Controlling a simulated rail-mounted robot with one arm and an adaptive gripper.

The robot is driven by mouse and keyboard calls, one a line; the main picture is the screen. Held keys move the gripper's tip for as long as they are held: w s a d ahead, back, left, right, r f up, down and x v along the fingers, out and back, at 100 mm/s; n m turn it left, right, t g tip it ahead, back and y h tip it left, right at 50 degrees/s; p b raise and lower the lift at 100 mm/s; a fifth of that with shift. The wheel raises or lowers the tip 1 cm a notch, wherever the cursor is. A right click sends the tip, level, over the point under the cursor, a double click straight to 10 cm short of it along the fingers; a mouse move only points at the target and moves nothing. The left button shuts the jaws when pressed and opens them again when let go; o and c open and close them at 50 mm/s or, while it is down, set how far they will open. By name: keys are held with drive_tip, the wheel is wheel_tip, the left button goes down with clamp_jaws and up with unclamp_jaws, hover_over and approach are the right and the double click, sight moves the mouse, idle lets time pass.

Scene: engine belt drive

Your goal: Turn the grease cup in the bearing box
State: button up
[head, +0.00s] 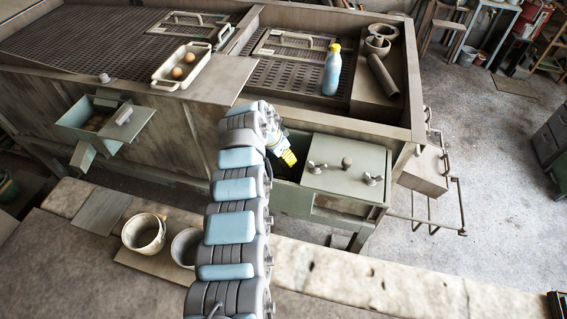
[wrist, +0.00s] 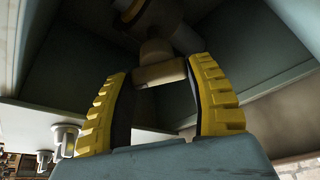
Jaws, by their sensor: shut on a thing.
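The bearing box (head: 345,172) is a grey-green metal box at the front right of the bench in the head view, with a dark opening at its left. My gripper (head: 289,158) reaches into that opening, and its lower part is hidden. In the wrist view my gripper (wrist: 160,72) has its yellow padded fingers inside the box, shut on the grease cup (wrist: 156,75), a small tan round cap. A narrower tan neck joins the cup to a dark round part (wrist: 160,20) above it. The cup is hidden in the head view.
Box walls (wrist: 55,65) enclose the gripper closely. A blue bottle (head: 332,72) and an egg tray (head: 182,68) sit on the bench. Two pots (head: 143,234) stand lower left.

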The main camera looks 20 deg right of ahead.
drive_tip(key=shift+f+m+g+b, duration=0.25)
drive_tip(key=shift+m+b, duration=0.55)
drive_tip(key=shift+b, duration=1.05)
drive_tip(key=shift+f+m+g+b, duration=0.1)
drive_tip(key=shift+m+g+b, duration=0.5)
drive_tip(key=shift+b, duration=1.25)
drive_tip(key=shift+r+m+b, duration=0.25)
drive_tip(key=shift+m+b, duration=0.95)
drive_tip(key=shift+b, duration=0.9)
drive_tip(key=o, duration=1.2)
drive_tip(key=shift+r, duration=0.1)
drive_tip(key=v, duration=0.7)
drive_tip(key=shift+a+r, duration=0.15)
drive_tip(key=shift+a, duration=0.05)
drive_tip(key=shift+w, duration=0.1)
